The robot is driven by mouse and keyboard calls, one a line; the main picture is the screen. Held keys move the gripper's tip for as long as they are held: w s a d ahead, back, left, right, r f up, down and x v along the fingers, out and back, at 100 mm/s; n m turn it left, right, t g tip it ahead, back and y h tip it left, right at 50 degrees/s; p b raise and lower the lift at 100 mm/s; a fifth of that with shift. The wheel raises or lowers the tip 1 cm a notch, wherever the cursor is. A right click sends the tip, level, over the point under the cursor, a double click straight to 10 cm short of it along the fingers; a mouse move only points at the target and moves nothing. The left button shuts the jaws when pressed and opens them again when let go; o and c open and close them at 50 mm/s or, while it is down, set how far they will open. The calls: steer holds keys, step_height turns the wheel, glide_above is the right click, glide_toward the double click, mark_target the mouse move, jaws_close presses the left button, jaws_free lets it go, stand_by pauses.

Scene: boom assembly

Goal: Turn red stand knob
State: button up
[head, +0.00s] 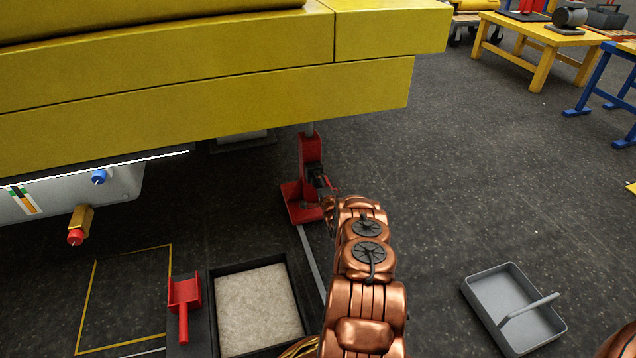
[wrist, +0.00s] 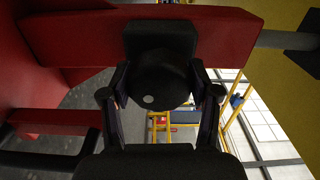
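The red stand (head: 311,155) stands upright on the floor under the yellow boom, with its post reaching the boom's underside. In the wrist view its red body (wrist: 70,42) fills the left and top. Its black round knob (wrist: 160,78) is in the middle of the wrist view, with a small pale dot on its face. My gripper (wrist: 160,72) has one finger on each side of the knob, and both fingertips appear to touch it. In the head view my gripper (head: 323,181) is at the stand's right side, small and partly hidden by my arm.
The yellow boom (head: 230,95) hangs low over the stand. A black-edged tray (head: 213,310) and a red-handled tool (head: 184,294) lie at front left. A grey tray with a handle (head: 515,310) lies at right. The floor right of the stand is clear.

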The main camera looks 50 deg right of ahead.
steer(key=o, duration=0.5)
steer(key=shift+s, duration=0.1)
steer(key=shift+s+a+f, duration=0.1)
steer(key=shift+s+a, duration=0.2)
steer(key=shift+s, duration=0.2)
steer(key=v, duration=1)
steer(key=shift+s+a, duration=0.15)
steer(key=shift+s, duration=0.15)
